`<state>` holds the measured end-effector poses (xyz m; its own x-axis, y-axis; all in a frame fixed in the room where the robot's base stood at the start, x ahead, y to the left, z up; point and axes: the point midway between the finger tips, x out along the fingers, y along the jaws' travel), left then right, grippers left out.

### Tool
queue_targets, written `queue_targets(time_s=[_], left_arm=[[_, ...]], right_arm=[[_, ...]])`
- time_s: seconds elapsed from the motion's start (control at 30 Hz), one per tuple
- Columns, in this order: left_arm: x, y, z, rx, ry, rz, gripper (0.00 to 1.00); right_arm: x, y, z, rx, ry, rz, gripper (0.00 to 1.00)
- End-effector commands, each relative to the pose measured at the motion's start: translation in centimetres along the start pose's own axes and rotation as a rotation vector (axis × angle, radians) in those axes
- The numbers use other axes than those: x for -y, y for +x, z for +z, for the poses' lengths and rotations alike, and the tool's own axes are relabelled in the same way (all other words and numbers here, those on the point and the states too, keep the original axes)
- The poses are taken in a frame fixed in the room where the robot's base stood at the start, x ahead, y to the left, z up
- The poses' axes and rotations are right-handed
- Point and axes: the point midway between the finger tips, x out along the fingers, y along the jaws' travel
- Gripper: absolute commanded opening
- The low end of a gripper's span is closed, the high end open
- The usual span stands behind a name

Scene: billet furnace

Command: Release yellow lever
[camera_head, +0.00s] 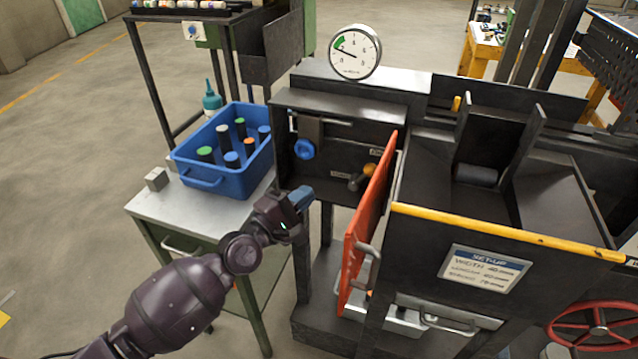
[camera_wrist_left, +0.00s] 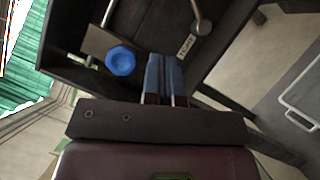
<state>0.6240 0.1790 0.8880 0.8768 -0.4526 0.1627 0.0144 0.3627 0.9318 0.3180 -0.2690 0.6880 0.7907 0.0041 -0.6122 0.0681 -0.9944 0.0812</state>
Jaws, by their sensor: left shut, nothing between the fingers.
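The yellow lever shows in the head view as a small orange-yellow knob (camera_head: 369,170) on a dark arm, low on the furnace's front panel, just left of the open orange-red door (camera_head: 368,228). My left gripper (camera_head: 304,196) is in front of the panel, left of and below the yellow knob and apart from it. Its blue fingers are together with nothing between them, as the left wrist view also shows (camera_wrist_left: 165,75). In that view a grey metal rod with a rounded pivot (camera_wrist_left: 202,27) is above right of the fingers; no yellow knob shows there. My right gripper is not in view.
A blue knob (camera_head: 304,149) is on the panel above the gripper. A blue crate (camera_head: 196,177) of capped cylinders stands on a metal table (camera_head: 200,217) to the left. A dial gauge (camera_head: 355,51) is on top. A yellow-edged chute and red handwheel (camera_head: 597,327) are to the right.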

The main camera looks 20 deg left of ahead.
Motion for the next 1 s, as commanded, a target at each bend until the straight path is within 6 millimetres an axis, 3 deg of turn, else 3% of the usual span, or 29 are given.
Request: queue_targets(time_s=[0.23, 0.8, 0.93, 1.0], left_arm=[[-0.1, -1.9, 0.0, 0.000, -0.001, 0.000, 0.00], [-0.2, -2.0, 0.0, 0.000, 0.007, 0.000, 0.00], [0.0, -2.0, 0.1, 0.004, 0.094, -0.011, 0.00], [0.3, -2.0, 0.2, 0.014, 0.219, -0.032, 0.00]], right_arm=[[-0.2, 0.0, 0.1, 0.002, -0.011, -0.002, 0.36], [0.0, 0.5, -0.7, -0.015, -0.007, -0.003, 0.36], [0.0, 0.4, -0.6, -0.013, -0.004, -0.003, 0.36], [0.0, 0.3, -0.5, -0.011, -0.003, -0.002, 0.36]])
